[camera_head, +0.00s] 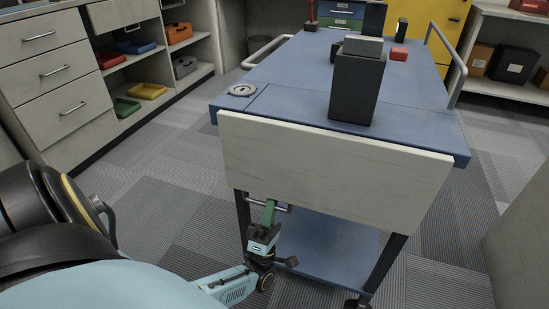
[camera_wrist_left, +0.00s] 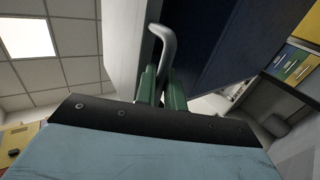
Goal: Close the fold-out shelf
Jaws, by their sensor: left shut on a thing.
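The fold-out shelf is a pale panel (camera_head: 330,170) at the near end of the blue cart (camera_head: 290,103). It hangs down from the cart's top edge; its exact angle is hard to tell. My left gripper (camera_head: 269,208) is just below the panel's lower edge, left of its middle. Its green fingers are shut on a grey metal handle (camera_head: 282,208). In the left wrist view the bent handle (camera_wrist_left: 166,42) rises between the fingers (camera_wrist_left: 160,88), beside the pale panel (camera_wrist_left: 122,45). My right gripper is not in view.
A dark box (camera_head: 356,88) stands on the cart top near the shelf, with a small red item (camera_head: 399,54) behind it. The cart's lower blue tray (camera_head: 325,250) is behind my gripper. Drawers (camera_head: 58,75) line the left; the carpet between is clear.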

